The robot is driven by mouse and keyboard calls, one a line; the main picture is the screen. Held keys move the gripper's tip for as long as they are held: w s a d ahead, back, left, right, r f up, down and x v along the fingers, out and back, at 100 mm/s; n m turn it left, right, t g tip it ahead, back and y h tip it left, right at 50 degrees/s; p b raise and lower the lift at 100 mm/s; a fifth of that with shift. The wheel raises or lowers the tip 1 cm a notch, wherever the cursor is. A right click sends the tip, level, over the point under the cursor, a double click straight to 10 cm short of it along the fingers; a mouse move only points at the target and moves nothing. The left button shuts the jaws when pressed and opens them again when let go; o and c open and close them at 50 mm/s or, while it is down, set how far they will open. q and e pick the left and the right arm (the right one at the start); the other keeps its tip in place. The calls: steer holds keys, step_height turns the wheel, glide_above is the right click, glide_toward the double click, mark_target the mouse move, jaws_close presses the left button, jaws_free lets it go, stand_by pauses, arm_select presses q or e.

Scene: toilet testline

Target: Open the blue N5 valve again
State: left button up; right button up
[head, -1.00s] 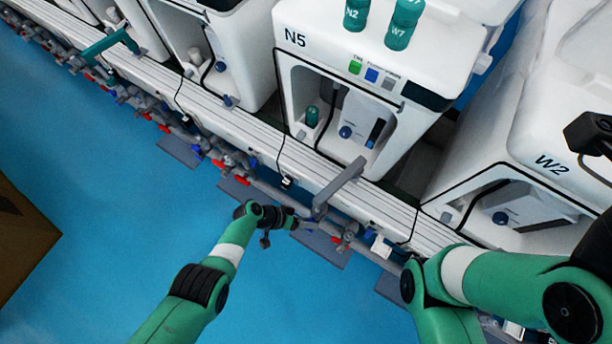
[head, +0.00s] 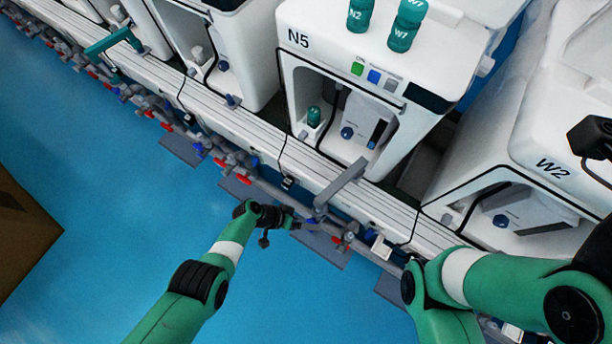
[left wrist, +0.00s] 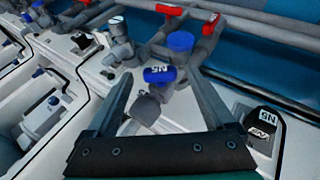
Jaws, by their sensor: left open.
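The blue N5 valve handle (left wrist: 160,75) shows in the left wrist view, marked "N5", on the grey pipework. It lies between the two fingers of my left gripper (left wrist: 160,88), which are spread apart. Contact between fingers and handle cannot be told. In the head view my left gripper (head: 294,222) is at the pipe rail below the machine marked N5 (head: 410,42). The handle is too small and covered to make out clearly there. My right arm comes in from the right, but its gripper does not show.
Red valve handles (left wrist: 212,24) and a round blue cap (left wrist: 181,41) sit close beyond the N5 handle. A black N5-labelled part (left wrist: 262,122) is right of the fingers. A grey lever (head: 340,186) stands over the rail. The blue floor (head: 110,220) is open at left.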

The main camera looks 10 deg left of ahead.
arm_select(q)
steer(key=p+v, duration=0.8)
steer(key=v, duration=0.3)
steer(key=shift+p, duration=0.4)
steer(key=shift+a, duration=0.1)
steer(key=shift+c, duration=0.3)
